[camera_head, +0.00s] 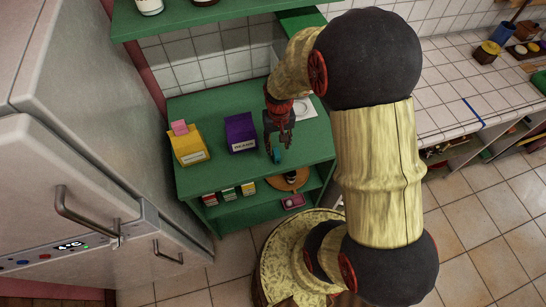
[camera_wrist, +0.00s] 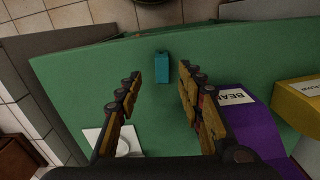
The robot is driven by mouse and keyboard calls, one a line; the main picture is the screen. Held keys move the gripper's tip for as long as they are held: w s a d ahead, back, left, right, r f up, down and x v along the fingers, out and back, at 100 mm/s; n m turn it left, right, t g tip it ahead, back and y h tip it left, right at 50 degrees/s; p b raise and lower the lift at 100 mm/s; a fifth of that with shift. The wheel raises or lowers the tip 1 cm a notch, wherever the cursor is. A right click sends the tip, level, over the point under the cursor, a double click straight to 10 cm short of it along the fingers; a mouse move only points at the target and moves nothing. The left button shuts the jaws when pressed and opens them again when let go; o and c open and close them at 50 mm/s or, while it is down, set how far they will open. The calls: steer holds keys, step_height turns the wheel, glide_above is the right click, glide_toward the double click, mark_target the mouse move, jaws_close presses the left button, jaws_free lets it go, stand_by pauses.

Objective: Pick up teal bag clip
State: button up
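The teal bag clip (camera_wrist: 162,68) lies on the green shelf top (camera_wrist: 75,80), close to its front edge. In the wrist view it sits between and just beyond the fingertips of my gripper (camera_wrist: 160,82). In the head view the teal clip (camera_head: 277,156) shows just below the fingertips of my gripper (camera_head: 278,143). My gripper is open, pointing down over the shelf top, with nothing between its fingers. The clip looks apart from both fingers.
A purple box (camera_head: 241,132) stands left of my gripper, and a yellow box (camera_head: 187,146) with a pink piece on top stands farther left. A white square item (camera_wrist: 113,140) lies on the shelf top. A fridge (camera_head: 70,200) stands at the left.

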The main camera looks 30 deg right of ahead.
mark_target(277, 152)
steer(key=f, duration=0.2)
steer(key=f+b, duration=0.1)
steer(key=f, duration=0.3)
steer(key=shift+w+f, duration=0.3)
steer(key=shift+f, duration=0.05)
steer(key=shift+c, duration=0.8)
steer(key=c, duration=0.7)
steer(key=shift+c, duration=0.4)
